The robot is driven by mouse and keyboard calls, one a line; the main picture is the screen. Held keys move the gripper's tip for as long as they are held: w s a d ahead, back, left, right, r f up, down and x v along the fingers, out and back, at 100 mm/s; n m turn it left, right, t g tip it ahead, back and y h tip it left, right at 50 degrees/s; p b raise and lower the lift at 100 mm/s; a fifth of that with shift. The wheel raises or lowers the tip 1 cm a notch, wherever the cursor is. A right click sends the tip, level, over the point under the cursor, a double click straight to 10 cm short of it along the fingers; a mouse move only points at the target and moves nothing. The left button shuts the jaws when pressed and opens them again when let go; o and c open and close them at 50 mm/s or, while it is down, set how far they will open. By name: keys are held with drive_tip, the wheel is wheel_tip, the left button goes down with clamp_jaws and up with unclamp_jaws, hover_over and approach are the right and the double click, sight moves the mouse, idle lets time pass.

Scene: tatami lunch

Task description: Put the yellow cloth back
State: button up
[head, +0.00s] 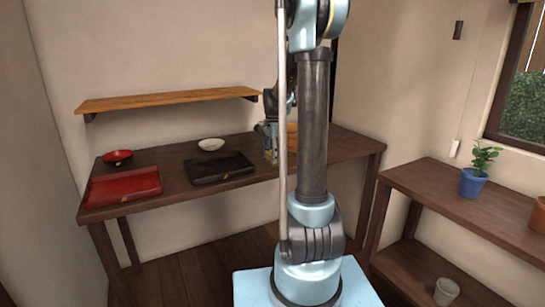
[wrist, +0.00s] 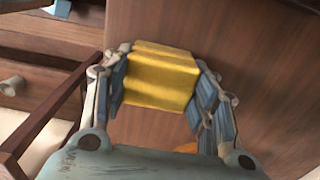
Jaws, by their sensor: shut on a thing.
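The yellow cloth (wrist: 160,78) is a folded block with soft creases, held between the two fingers of my gripper (wrist: 165,88) in the wrist view. The fingers press on its left and right sides. In the head view my gripper (head: 270,145) points down at the right part of the long dark table (head: 235,186), just left of my upright arm link. Only a small yellowish patch of the cloth shows there. I cannot tell whether the cloth touches the table top.
On the table are a red tray (head: 122,186), a red bowl (head: 117,157), a black tray (head: 222,170) and a white bowl (head: 211,144). An orange thing (head: 292,130) is partly hidden behind my arm. A wooden shelf (head: 170,100) hangs above. A side table (head: 440,200) holds a potted plant (head: 474,180).

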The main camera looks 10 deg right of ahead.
drive_tip(key=o, duration=1)
drive_tip(key=shift+f, duration=0.1)
drive_tip(key=shift+o, duration=0.2)
wheel_tip(320, 180, up, 12)
drive_tip(key=s+n, duration=0.3)
drive_tip(key=s, duration=0.6)
drive_tip(key=s+f+n+t, duration=0.1)
drive_tip(key=s+f+n, duration=0.4)
drive_tip(key=s, duration=0.8)
drive_tip(key=s+f+n+t, duration=0.1)
drive_tip(key=s+f+n, duration=0.5)
drive_tip(key=s+f, duration=0.5)
drive_tip(key=shift+s+f+n, duration=0.15)
drive_tip(key=shift+s+n, duration=0.15)
drive_tip(key=shift+s, duration=0.6)
